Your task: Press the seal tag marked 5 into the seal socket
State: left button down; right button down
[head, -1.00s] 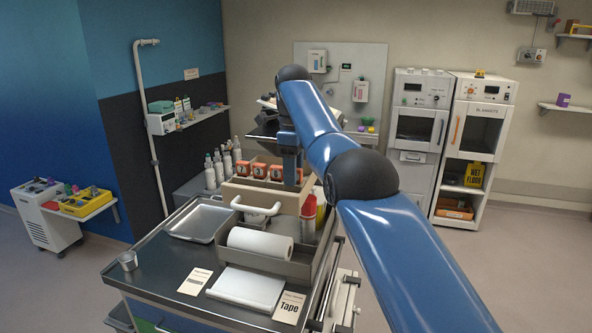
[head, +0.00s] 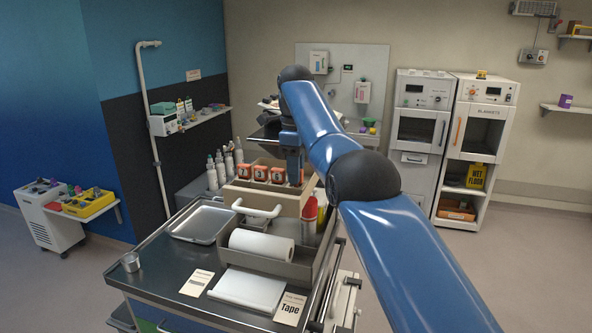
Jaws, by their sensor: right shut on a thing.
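Several orange tags with pale round marks stand in a row in the tan box (head: 262,197) at the back of the cart; one is this orange tag (head: 261,172). Their numbers are too small to read surely, so I cannot tell which is 5. My right gripper (head: 294,180) points down at the right end of this row, shut, partly covering the orange there. What it grips is too small to make out. I cannot pick out the seal socket. My left gripper is not in view.
The steel cart (head: 150,262) carries a tray (head: 203,224), a paper roll (head: 262,244), a small metal cup (head: 131,262) and cards. White bottles (head: 212,174) stand left of the tan box, a red bottle (head: 309,214) right of it. My right arm covers the area behind.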

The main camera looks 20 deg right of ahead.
jog(key=shift+r+p, duration=2.5)
jog(key=shift+r, duration=0.2)
